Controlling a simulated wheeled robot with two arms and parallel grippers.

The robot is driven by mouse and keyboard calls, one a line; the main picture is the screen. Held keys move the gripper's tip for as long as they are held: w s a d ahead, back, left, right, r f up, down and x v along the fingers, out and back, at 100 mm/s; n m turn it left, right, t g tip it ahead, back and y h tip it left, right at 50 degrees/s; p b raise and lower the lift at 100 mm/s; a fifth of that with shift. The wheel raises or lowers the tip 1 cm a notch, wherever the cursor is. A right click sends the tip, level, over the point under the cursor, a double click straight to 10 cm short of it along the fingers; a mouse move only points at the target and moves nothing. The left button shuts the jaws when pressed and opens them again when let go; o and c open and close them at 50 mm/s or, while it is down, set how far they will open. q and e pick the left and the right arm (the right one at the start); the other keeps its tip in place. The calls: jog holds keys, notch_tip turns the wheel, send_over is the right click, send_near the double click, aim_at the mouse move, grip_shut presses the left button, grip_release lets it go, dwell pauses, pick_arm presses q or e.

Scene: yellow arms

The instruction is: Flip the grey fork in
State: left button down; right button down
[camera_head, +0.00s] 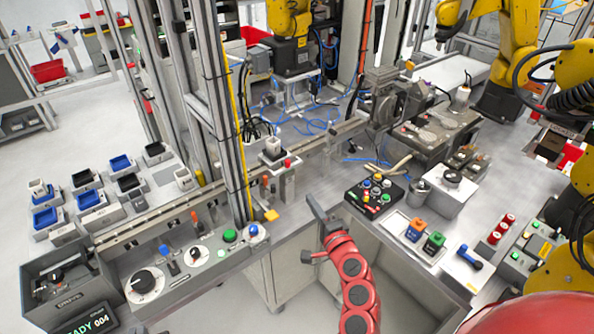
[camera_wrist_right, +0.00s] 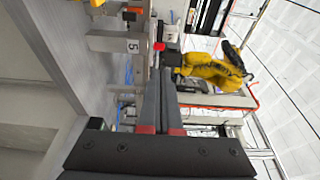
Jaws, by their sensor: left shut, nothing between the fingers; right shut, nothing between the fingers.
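My right gripper (camera_head: 310,199) is at the end of the red jointed arm, beside the bench corner in the head view. In the right wrist view, its two long grey fingers (camera_wrist_right: 157,85) lie together, shut, with nothing between them. A grey block marked 5 (camera_wrist_right: 118,43) stands close to the left of the fingertips; contact cannot be told. In the head view, a station with a red knob (camera_head: 288,163) stands up and left of this gripper. I cannot clearly pick out the grey fork in either view. My left gripper is not in view.
A control panel with a black dial (camera_head: 146,281) and a green button (camera_head: 230,235) fronts the left bench. A black button box (camera_head: 376,195) and a tray with orange and green blocks (camera_head: 407,243) lie to the right.

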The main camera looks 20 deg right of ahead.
jog(key=p, duration=0.4)
send_near(286, 165)
jog(key=w, duration=0.5)
jog(key=shift+d+r, duration=0.1)
jog(key=shift+r, duration=0.1)
jog(key=shift+w+f, duration=0.1)
jog(key=shift+w, duration=0.65)
jog(key=shift+w+a+b, duration=0.2)
jog(key=shift+w+b, duration=0.3)
jog(key=shift+w+a+b, duration=0.25)
jog(key=shift+w+b, duration=0.2)
jog(key=shift+w, duration=0.05)
jog(key=shift+w+a, duration=0.1)
jog(key=shift+w, duration=0.1)
jog(key=shift+s+r, duration=0.1)
jog(key=shift+r, duration=0.15)
